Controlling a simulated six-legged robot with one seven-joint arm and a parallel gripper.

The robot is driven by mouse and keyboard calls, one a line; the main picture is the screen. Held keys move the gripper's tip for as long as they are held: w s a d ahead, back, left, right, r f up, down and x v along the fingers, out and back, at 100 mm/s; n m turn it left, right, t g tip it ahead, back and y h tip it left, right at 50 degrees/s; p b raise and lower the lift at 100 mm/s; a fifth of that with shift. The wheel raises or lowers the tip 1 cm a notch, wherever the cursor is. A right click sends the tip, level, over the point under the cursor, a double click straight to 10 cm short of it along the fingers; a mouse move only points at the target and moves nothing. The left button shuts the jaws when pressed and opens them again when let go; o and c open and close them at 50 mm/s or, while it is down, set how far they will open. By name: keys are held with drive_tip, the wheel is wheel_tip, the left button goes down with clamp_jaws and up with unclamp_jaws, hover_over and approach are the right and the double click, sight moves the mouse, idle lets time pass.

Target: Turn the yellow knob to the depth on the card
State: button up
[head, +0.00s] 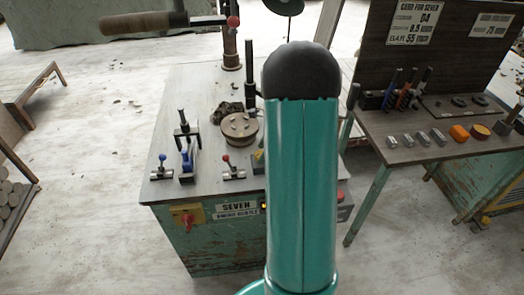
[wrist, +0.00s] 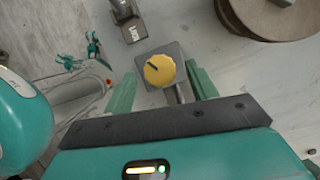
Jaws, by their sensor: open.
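The yellow knob (wrist: 162,71) sits on a small grey plate in the wrist view, with a dark pointer mark toward its upper left. In the head view only a sliver of yellow (head: 258,157) shows beside my arm, which hides the rest. My gripper (wrist: 160,78) is open, with one green finger on each side of the knob's lower part; I cannot tell how far above it they are.
The bench (head: 205,85) labelled "SEVEN" (head: 236,207) carries a round disc (head: 239,130), blue-handled (head: 186,160) and red-handled (head: 226,159) parts. A side table (head: 400,150) holds tools and several small blocks. A red switch (head: 187,217) is on the bench front.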

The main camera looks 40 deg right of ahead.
drive_tip(key=shift+s+a+f, duration=0.1)
drive_tip(key=shift+f, duration=0.05)
drive_tip(key=shift+w+f, duration=0.2)
drive_tip(key=shift+w, duration=0.1)
drive_tip(key=shift+s+r, duration=0.1)
drive_tip(key=shift+s, duration=0.05)
drive_tip(key=c, duration=1)
drive_tip(key=shift+n, duration=0.3)
